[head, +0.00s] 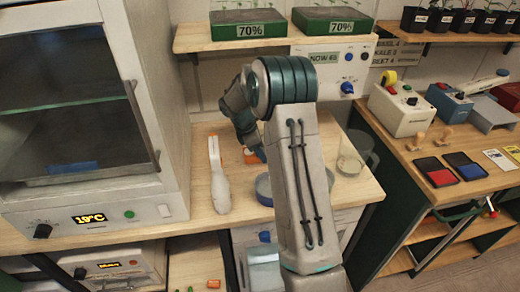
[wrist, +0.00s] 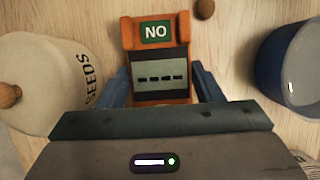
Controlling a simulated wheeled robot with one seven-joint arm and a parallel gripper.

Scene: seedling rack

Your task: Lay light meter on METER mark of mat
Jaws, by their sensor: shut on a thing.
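An orange meter-like device (wrist: 156,60) with a dark face, a row of dashes and a green "NO" label is in the middle of the wrist view; I take it to be the light meter. My gripper (wrist: 162,88) has its blue fingers on both sides of it and is shut on it. A bit of orange (head: 250,156) shows beside my gripper (head: 258,150) in the head view, over the wooden bench (head: 235,222). Whether the device touches the bench is hard to tell. I see no mat or METER mark in either view.
A white SEEDS container (wrist: 50,85) is close on the left and a blue round pot (wrist: 295,65) on the right. An incubator (head: 160,100) is at left.

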